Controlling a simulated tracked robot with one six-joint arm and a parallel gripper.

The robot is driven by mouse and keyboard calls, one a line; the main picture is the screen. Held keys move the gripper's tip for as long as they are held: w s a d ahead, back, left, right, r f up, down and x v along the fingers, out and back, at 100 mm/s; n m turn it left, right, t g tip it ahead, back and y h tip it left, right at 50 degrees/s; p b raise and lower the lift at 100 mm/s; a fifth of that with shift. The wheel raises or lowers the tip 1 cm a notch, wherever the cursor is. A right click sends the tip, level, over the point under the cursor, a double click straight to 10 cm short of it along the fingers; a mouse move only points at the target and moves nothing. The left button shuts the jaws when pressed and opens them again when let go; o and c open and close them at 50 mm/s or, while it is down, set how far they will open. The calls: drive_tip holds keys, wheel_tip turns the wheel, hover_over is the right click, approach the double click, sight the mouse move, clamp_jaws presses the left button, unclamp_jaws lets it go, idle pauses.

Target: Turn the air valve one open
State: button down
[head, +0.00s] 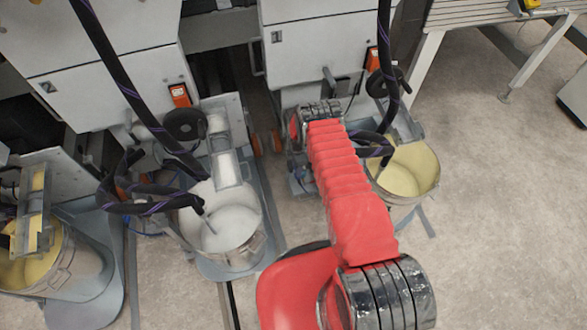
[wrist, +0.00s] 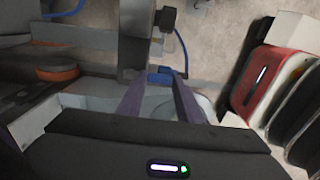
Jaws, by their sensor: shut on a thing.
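In the wrist view, the air valve shows a small blue handle (wrist: 160,78) beside a grey bar. A dark round fitting and a blue hose (wrist: 184,52) are just beyond it. My gripper (wrist: 158,84) has its two dark purple fingers on either side of the blue handle and is shut on it. The fingers hide part of the handle, so its exact angle is hard to tell. In the head view, my red arm reaches up to the machine front between two buckets. It hides the valve and my gripper there.
A bucket of white liquid (head: 232,238) stands left of my arm, and a bucket of yellow liquid (head: 408,170) stands close on its right. Black hoses (head: 120,80) hang into the buckets. Grey machine cabinets (head: 110,65) stand behind.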

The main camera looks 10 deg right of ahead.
drive_tip(key=shift+d, duration=0.1)
drive_tip(key=c, duration=1.2)
unclamp_jaws()
drive_tip(key=shift+r, duration=0.15)
drive_tip(key=shift+r, duration=6.7)
